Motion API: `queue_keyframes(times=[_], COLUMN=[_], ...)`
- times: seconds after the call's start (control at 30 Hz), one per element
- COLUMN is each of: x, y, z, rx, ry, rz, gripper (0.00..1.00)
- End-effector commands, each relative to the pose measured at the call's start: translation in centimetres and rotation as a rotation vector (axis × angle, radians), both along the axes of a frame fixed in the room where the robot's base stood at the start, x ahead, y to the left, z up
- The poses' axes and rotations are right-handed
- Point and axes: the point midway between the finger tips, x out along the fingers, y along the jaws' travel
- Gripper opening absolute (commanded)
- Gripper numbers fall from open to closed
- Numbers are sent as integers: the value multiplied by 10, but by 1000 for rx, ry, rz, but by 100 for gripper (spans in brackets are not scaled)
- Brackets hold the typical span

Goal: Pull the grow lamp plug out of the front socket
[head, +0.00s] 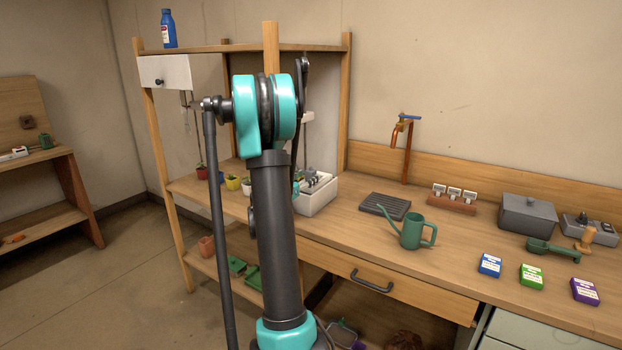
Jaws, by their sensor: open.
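My arm (275,220) rises through the middle of the head view and bends at a teal elbow. My gripper cannot be made out; its end of the arm is hidden behind the upper links. A pale box (318,197) with grey fittings on top stands on the bench just right of my arm, its left part covered. A small red strip with several white blocks (455,194) stands farther right near the back board. I cannot make out the grow lamp plug or tell which fitting is the front socket.
A green watering can (412,232), a dark ribbed tray (385,206) and a copper tap (405,135) are right of my arm. Seed packets (531,275) lie near the bench's front edge. A wooden shelf post (165,190) stands left. Open floor lies at lower left.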

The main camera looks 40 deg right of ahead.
Motion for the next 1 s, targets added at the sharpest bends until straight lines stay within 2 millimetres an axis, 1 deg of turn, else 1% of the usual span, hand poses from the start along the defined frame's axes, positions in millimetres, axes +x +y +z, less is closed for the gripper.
queue_keyframes(times=[0.03, 0.2, 0.43, 0.87, 1.0], x=[2, 10, 11, 11, 11], y=[-9, -28, -29, -28, -28], z=[1, 1, 1, 1, 1], rx=[0, 0, 0, 0, 0], ry=[0, 0, 0, 0, 0], rz=[-4, -3, -1, -1, -1], gripper=[53, 53, 53, 0, 0])
